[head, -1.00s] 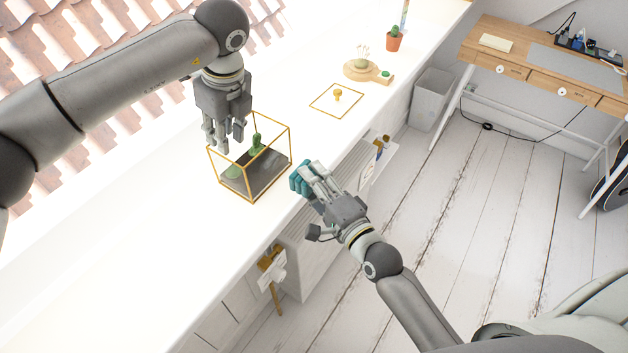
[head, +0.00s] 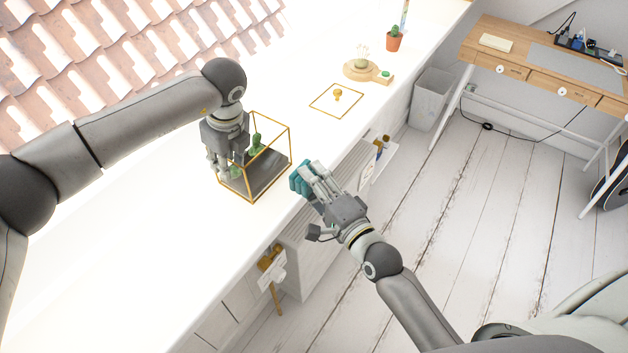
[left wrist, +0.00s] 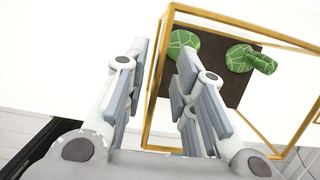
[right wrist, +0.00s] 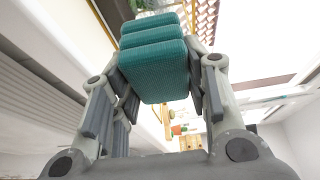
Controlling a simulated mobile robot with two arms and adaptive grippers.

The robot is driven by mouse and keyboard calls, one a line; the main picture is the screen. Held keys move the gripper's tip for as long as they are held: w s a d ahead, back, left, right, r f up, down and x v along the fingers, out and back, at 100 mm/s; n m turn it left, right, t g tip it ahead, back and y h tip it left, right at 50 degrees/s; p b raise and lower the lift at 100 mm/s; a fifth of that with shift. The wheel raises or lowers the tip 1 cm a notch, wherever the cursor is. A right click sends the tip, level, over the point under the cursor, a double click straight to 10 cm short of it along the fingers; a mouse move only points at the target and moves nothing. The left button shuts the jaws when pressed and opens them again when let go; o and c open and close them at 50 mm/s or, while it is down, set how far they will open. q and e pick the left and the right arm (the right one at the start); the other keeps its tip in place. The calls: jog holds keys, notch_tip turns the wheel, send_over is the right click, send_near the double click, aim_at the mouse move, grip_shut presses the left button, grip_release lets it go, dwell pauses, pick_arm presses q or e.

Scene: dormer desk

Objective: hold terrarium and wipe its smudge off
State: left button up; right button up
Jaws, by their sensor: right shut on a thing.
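The terrarium (head: 262,186), a clear box with gold edges, stands open-topped on the white counter. It holds dark soil and green cacti, and it also shows in the left wrist view (left wrist: 216,85). My left gripper (head: 225,168) is open at its left side. In the left wrist view one finger appears outside the near wall and the other over the inside; contact cannot be told. My right gripper (right wrist: 153,75) is shut on a ribbed teal sponge (right wrist: 155,65), to the right of the terrarium, apart from it. I cannot make out a smudge on the glass.
A gold-framed glass lid (head: 322,108) with a knob (head: 337,95) lies on the counter (head: 130,265) beyond the terrarium. The counter's left front is clear.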

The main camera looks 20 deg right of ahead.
pick_arm(q)
jog(key=shift+c, duration=0.4)
grip_shut()
jog(key=shift+s+f, duration=0.2)
jog(key=shift+f, duration=0.1)
dwell(1.1)
